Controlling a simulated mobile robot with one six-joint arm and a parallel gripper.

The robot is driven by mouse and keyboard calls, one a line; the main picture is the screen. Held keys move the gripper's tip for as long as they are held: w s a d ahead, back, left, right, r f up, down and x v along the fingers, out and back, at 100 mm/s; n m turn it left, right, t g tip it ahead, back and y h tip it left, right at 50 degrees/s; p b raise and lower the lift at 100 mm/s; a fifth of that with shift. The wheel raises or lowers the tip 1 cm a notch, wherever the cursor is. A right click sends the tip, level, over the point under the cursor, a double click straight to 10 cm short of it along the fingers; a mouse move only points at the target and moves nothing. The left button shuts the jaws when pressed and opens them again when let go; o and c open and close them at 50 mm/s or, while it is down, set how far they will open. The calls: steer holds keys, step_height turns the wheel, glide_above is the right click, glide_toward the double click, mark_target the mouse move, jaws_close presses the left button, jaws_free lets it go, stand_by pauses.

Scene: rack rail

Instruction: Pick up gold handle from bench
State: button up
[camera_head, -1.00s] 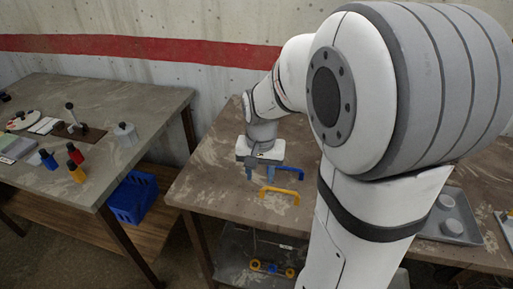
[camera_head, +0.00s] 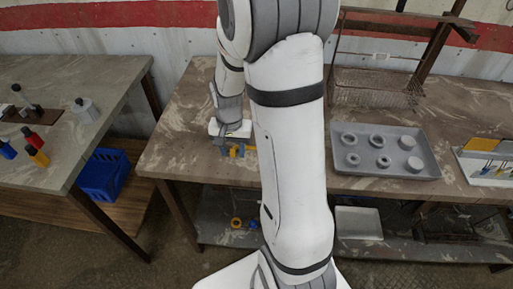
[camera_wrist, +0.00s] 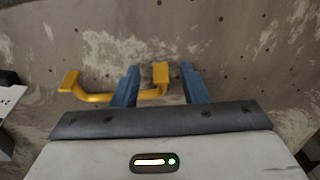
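The gold handle (camera_wrist: 100,98) lies on the bench (camera_wrist: 230,45) in the wrist view, a bent bar with a flat foot at each end. My gripper (camera_wrist: 159,68) is open, its two blue fingers on either side of the handle's right foot, with a gap on both sides. The left finger covers part of the bar. In the head view, a small part of the gold handle (camera_head: 237,151) shows beside my gripper (camera_head: 228,146), near the bench's front edge. My arm hides the bench just right of it. I cannot tell the fingers' exact height above the bench.
A grey tray (camera_head: 437,160) with several round parts sits on the bench to the right. A wire rack (camera_head: 375,88) stands behind it. A second table (camera_head: 100,85) with tools is at left, with a blue crate (camera_head: 103,175) below. The bench's left part is clear.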

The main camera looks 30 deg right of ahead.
jaws_close()
stand_by(0.3)
steer(key=shift+r, duration=0.15)
